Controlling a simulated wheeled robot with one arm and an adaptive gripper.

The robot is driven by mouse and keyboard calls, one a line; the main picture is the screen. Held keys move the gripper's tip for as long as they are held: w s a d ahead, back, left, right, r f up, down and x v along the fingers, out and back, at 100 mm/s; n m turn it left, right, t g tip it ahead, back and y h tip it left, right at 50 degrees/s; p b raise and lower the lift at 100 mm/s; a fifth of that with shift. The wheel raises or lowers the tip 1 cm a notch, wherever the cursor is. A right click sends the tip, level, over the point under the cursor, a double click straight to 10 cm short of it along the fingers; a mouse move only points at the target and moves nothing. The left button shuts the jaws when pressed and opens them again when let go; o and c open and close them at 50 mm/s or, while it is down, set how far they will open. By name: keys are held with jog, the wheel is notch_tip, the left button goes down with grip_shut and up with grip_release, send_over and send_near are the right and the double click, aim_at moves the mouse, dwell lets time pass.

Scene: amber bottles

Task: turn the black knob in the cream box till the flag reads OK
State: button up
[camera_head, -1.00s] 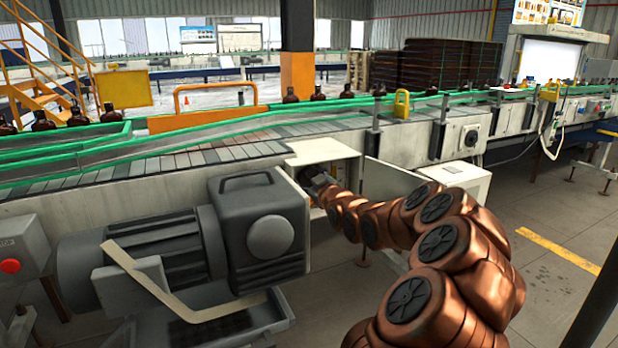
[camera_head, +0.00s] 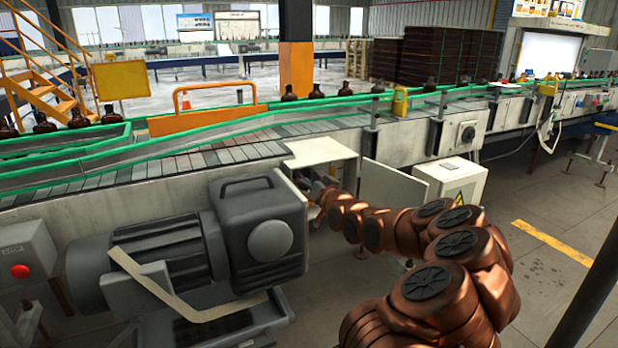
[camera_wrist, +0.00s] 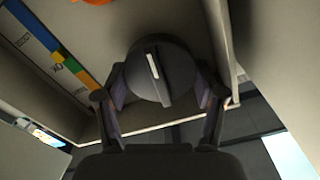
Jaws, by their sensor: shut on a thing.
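The cream box (camera_head: 322,150) hangs on the side of the conveyor in the head view, its door (camera_head: 392,186) open to the right. My gripper (camera_wrist: 161,86) reaches into the box and is shut on the round black knob (camera_wrist: 180,60), one finger on each side. The knob's raised grip bar carries a white line, tilted slightly left of upright. Left of the knob is a coloured strip (camera_wrist: 63,52) with blue, green and yellow bands; letters like OK stand by the green. A bit of orange shows at the top edge; I cannot tell whether it is the flag.
A large grey motor (camera_head: 170,250) stands left of the box, close to my arm. A white cabinet (camera_head: 450,182) with a warning sign stands to the right. The conveyor (camera_head: 230,150) with amber bottles runs above. Open floor lies at the right.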

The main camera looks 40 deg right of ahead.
jog(key=shift+m, duration=0.7)
jog(key=shift+f, duration=0.1)
jog(key=o, duration=0.9)
jog(key=shift+c, duration=0.2)
jog(key=shift+s, duration=0.1)
jog(key=shift+s+a+m, duration=0.15)
jog(key=shift+s+m, duration=0.15)
jog(key=shift+s, duration=0.45)
jog(key=v, duration=1)
jog(key=shift+a, duration=0.2)
jog(key=shift+s, duration=0.15)
